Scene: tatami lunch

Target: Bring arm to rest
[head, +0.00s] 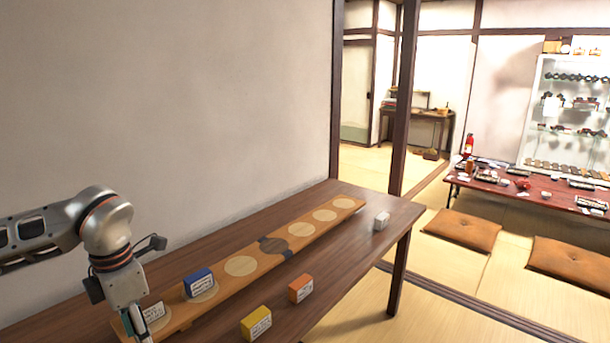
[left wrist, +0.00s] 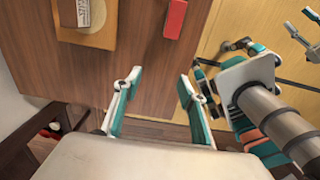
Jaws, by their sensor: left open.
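My left gripper (head: 138,322) comes in from the left in the head view, low beside the near end of the long board (head: 221,283). Its tips run to the bottom edge there. In the left wrist view my left gripper (left wrist: 157,98) is open, with nothing between its fingers. A white-faced block (head: 153,313) stands on the board by the gripper, partly hidden. A blue block (head: 199,282) stands on the board a little farther along.
The board lies on a brown wooden table (head: 345,262). Yellow (head: 256,322), orange (head: 300,288) and white (head: 381,221) blocks stand on the table. A red block (left wrist: 175,18) shows in the left wrist view. A plain wall (head: 160,100) rises behind the table.

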